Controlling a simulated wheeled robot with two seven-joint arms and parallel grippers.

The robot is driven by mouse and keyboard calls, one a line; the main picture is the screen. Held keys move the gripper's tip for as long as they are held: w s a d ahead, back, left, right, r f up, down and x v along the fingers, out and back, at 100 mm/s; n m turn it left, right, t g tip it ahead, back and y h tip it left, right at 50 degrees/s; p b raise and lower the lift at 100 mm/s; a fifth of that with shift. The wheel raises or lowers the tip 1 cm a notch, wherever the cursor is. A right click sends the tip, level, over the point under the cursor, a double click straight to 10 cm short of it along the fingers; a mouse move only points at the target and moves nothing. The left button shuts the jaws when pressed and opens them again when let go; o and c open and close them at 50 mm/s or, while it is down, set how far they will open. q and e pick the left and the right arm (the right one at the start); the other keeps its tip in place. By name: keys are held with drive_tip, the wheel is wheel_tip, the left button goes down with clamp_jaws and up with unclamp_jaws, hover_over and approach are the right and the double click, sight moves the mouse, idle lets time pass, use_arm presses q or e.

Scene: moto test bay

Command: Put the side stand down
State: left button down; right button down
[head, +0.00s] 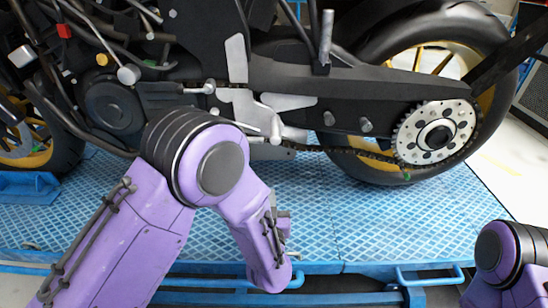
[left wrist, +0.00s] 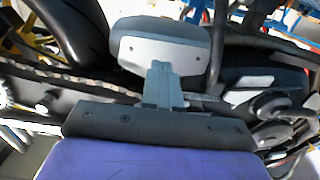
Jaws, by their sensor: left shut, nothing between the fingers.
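The motorcycle stands upright on a blue lift platform, its left side toward me. I cannot clearly pick out the side stand; low behind the silver foot peg (head: 285,132), dark parts under the frame partly merge, and my left arm covers some of this area. My left gripper (left wrist: 162,70) shows in the left wrist view as grey fingers, shut and empty, before a rounded grey part I cannot name. In the head view my left arm crosses the lower left and its fingers cannot be made out. Only a piece of my right arm shows at lower right; its gripper is out of view.
The rear wheel (head: 487,125), sprocket (head: 409,141) and chain (head: 350,155) are to the right of the foot peg. A silver bracket (head: 238,60) sits above it.

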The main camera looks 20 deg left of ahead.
use_arm(q)
drive_tip(key=p+v, duration=0.1)
drive_tip(key=v, duration=0.4)
drive_tip(key=shift+s, duration=0.25)
drive_tip(key=shift+w, duration=0.15)
